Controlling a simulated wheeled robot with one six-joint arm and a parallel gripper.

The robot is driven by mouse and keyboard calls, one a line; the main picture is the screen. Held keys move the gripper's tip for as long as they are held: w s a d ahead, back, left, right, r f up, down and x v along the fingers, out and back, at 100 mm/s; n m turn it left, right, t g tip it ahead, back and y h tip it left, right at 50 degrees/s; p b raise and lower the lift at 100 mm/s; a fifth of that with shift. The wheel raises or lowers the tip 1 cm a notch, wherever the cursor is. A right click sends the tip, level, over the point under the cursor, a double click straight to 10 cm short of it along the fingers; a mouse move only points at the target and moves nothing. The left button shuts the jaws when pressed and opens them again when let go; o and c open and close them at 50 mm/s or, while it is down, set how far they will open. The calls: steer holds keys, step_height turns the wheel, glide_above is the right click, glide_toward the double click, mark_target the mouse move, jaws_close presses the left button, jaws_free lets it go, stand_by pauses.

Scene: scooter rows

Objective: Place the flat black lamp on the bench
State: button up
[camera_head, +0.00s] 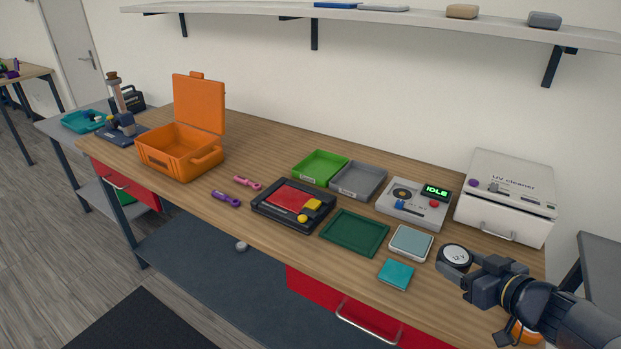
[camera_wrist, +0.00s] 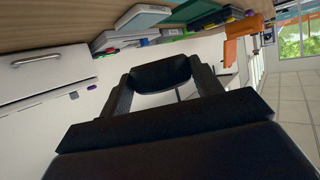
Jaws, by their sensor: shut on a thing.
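The flat black lamp (camera_head: 454,257) is a round black disc with a pale face marked "12 V". My gripper (camera_head: 472,270) is shut on it over the right end of the wooden bench (camera_head: 290,243), in front of the UV cleaner. Whether the lamp touches the bench or hangs above it, I cannot tell. In the wrist view the lamp's dark rounded edge (camera_wrist: 160,72) shows between the two fingers of my gripper (camera_wrist: 158,88).
A white UV cleaner (camera_head: 505,195) stands behind the lamp. A teal square (camera_head: 396,274), a pale-topped box (camera_head: 411,243) and a green tray (camera_head: 355,232) lie left of it. An orange thing (camera_head: 518,331) is partly hidden by my arm. Bare wood shows along the front edge.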

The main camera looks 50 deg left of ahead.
mark_target(446, 303)
step_height(446, 303, down, 10)
steer(key=b, duration=0.3)
stand_by(0.4)
steer(key=shift+f, duration=0.15)
steer(key=o, duration=1)
